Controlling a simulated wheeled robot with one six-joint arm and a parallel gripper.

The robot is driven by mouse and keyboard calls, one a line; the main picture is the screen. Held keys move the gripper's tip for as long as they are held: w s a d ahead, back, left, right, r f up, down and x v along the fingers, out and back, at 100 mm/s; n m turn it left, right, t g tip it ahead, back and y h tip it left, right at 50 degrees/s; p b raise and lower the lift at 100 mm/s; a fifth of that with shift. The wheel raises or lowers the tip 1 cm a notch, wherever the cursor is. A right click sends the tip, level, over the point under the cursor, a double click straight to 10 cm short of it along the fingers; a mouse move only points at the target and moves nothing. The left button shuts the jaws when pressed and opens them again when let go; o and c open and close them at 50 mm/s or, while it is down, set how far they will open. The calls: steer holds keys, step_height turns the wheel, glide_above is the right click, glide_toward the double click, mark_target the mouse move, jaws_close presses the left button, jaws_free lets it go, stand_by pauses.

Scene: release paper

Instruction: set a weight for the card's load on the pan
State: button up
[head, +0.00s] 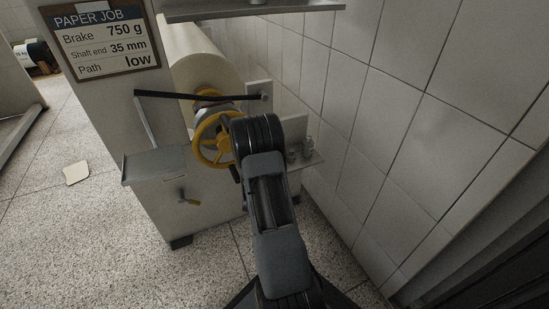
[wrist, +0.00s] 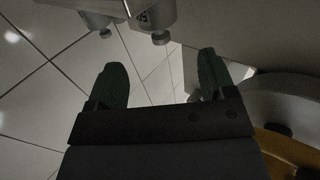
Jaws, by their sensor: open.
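The card (head: 104,38) reads Brake 750 g, Shaft end 35 mm, Path low. A grey flat pan (head: 152,168) is at the machine's left front, below a thin rod from the black lever (head: 180,95); it looks empty. Small metal weights (head: 307,147) stand on a small ledge by the tiled wall, partly hidden by my arm. In the wrist view, two knobbed metal weights (wrist: 151,14) (wrist: 101,10) show at the top, beyond my fingertips. My gripper (wrist: 160,72) is open, with nothing between its green-dark fingers. My arm hides it in the head view. The weights' markings are unreadable.
A yellow handwheel (head: 208,150) and a paper roll (head: 205,72) are left of my arm. A grey shelf (head: 250,9) juts out above. The tiled wall (head: 390,110) closes the right side. A pale sheet (head: 76,173) lies on open floor at left.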

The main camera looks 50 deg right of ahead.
steer(key=b+x, duration=0.2)
steer(key=x, duration=0.5)
steer(key=shift+w+d+f, duration=0.1)
steer(key=shift+w+d, duration=0.05)
steer(key=shift+d, duration=0.15)
steer(key=shift+c, duration=0.2)
steer(key=c, duration=1.2)
steer(key=o, duration=0.9)
